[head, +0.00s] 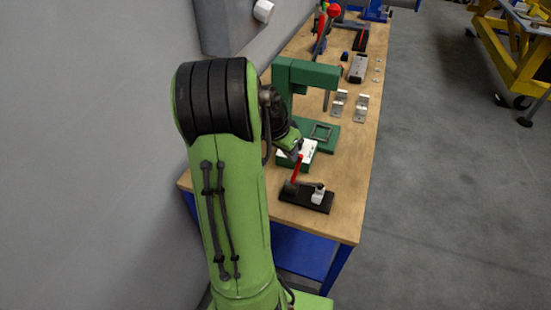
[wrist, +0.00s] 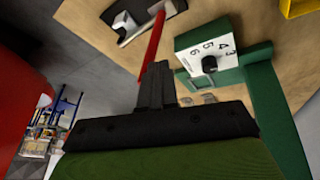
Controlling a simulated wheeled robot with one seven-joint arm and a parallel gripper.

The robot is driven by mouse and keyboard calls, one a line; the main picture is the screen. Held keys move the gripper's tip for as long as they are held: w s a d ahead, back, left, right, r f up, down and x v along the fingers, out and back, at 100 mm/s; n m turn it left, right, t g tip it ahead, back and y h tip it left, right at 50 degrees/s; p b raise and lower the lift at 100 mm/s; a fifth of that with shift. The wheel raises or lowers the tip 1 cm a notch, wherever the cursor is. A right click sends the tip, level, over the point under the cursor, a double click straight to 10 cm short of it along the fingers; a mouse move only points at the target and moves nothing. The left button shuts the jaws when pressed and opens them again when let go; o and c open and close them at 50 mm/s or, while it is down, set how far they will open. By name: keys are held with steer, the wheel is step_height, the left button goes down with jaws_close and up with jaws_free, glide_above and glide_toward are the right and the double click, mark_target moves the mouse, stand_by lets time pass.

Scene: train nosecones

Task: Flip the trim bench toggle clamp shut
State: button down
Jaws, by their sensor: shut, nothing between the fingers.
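The toggle clamp sits on a black base (head: 292,196) near the front end of the wooden bench (head: 345,205). In the wrist view the red handle (wrist: 153,45) runs from the clamp base (wrist: 172,8) down to my gripper (wrist: 157,70). My gripper is shut, its fingertips close to the handle's free end. I cannot tell whether they touch it. In the head view my gripper (head: 299,152) is just above the handle and partly hidden by my arm.
A green press (head: 320,75) with a white numbered dial panel (wrist: 208,52) stands just behind the clamp. Metal brackets (head: 361,107) and other tools lie farther back. A grey wall is left of the bench. Open floor lies to the right, with a yellow cart (head: 510,50) beyond.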

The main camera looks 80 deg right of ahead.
steer(key=shift+s+a+f+m+t+b, duration=0.1)
steer(key=shift+s+f+t+b, duration=0.1)
steer(key=shift+s+t+b, duration=0.5)
steer(key=shift+s+a+f+m+t+b, duration=0.1)
steer(key=shift+s+f+t+b, duration=0.15)
steer(key=shift+s+b, duration=0.75)
steer(key=shift+s+a+f+m+t+b, duration=0.15)
steer(key=shift+s+t+b, duration=0.35)
steer(key=shift+s, duration=0.7)
steer(key=shift+s+f, duration=0.15)
steer(key=shift+s, duration=0.1)
steer(key=shift+s+a+f, duration=0.1)
steer(key=shift+a, duration=0.05)
steer(key=w+r+p, duration=0.1)
steer(key=r, duration=0.1)
steer(key=w+d+r+p, duration=0.1)
steer(key=w+r, duration=0.1)
steer(key=shift+w+r+p, duration=0.2)
steer(key=shift+r+p, duration=0.15)
steer(key=shift+p, duration=0.05)
steer(key=s+p+v, duration=0.1)
steer(key=v, duration=0.7)
steer(key=shift+s+a, duration=0.25)
